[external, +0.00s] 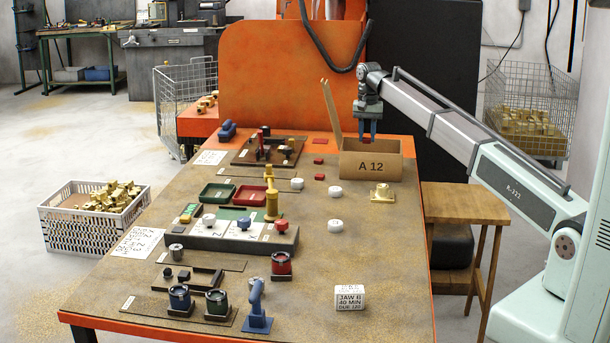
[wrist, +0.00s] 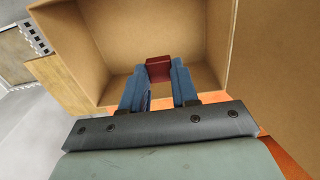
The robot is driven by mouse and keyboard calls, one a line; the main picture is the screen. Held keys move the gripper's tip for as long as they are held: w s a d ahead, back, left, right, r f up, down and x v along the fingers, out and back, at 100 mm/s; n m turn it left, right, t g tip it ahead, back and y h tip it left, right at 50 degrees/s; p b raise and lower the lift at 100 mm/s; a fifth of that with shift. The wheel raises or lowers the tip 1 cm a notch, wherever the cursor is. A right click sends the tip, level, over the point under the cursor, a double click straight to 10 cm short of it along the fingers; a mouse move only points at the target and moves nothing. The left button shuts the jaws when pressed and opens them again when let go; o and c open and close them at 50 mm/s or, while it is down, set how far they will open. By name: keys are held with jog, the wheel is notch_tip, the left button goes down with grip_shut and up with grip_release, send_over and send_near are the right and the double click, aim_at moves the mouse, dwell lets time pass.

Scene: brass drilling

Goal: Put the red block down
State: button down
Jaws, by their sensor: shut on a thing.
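My gripper (external: 367,137) is at the far right of the table, at the mouth of the open cardboard box (external: 371,166) marked A 12. In the wrist view my gripper (wrist: 159,82) points down into the box (wrist: 112,42). Its blue fingers are shut on the red block (wrist: 159,68), which is held over the inside of the box. In the external view a little red shows between the fingertips. The box's lid stands up on its left side. I cannot tell how far the block is above the box floor.
Several small red pieces (external: 320,161) lie on the table left of the box. A brass part (external: 382,193) and white round knobs (external: 335,192) lie in front of it. Fixtures and trays fill the table's left side. The front right holds a white labelled block (external: 350,298).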

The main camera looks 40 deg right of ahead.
aim_at(367, 139)
jog(key=shift+f, duration=4.4)
jog(key=shift+f, duration=0.1)
jog(key=c, duration=0.9)
grip_release()
jog(key=shift+o, duration=0.2)
notch_tip(367, 139, up, 12)
jog(key=shift+r, duration=0.1)
jog(key=shift+o, duration=0.5)
